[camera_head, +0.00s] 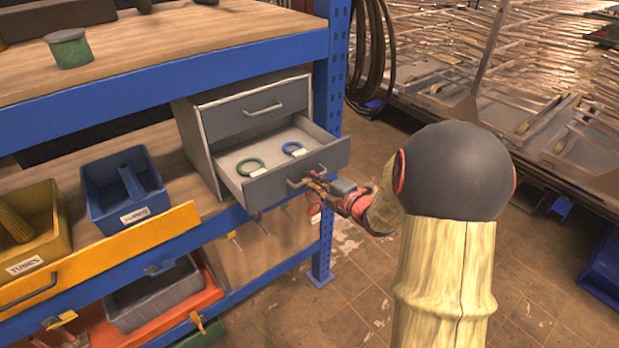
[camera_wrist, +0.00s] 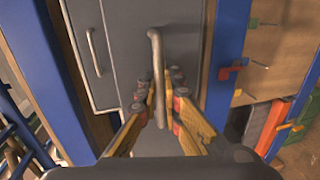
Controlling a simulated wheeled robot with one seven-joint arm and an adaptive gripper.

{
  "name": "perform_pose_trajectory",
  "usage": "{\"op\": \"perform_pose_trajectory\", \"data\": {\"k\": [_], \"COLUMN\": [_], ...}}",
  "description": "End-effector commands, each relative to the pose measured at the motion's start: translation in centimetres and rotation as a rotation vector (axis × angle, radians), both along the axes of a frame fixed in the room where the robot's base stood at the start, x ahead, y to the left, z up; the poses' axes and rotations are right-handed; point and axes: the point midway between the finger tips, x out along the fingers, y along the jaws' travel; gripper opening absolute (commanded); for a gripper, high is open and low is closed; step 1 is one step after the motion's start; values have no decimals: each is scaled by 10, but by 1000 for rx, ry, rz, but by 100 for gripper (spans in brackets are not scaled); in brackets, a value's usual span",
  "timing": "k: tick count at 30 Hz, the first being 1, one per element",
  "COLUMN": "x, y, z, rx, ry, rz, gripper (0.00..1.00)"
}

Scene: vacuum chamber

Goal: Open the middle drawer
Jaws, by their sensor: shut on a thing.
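A grey drawer cabinet (camera_head: 189,138) stands on the lower shelf. Its top drawer (camera_head: 257,111) is shut. The drawer below it (camera_head: 297,177) is pulled well out, and a green ring (camera_head: 250,167) and a blue ring (camera_head: 294,148) lie inside. What is under this open drawer is hidden. My gripper (camera_head: 314,183) is at the front of the open drawer, shut on its bar handle (camera_head: 295,183). In the wrist view the handle (camera_wrist: 156,50) runs between the two fingers (camera_wrist: 160,88).
A blue bin (camera_head: 125,190) and a yellow bin (camera_head: 35,235) stand left of the cabinet. A blue shelf post (camera_head: 329,130) rises close to the drawer's right side. Tools hang below the shelf edge. Open floor (camera_head: 350,275) lies in front.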

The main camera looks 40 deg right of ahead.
Motion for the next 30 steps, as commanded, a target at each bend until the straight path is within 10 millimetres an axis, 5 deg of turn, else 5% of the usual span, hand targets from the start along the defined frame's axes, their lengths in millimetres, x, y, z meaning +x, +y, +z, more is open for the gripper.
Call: {"op": "perform_pose_trajectory", "data": {"k": [6,7,15,25,30], "x": [0,0,0,-1,-18], "y": [0,0,0,0,-2], "z": [-1,-1,-1,0,5], "rx": [1,1,0,0,-2], "ry": [2,2,1,0,-1], "rz": [1,1,0,0,-4], "gripper": [0,9,24,25,25]}}
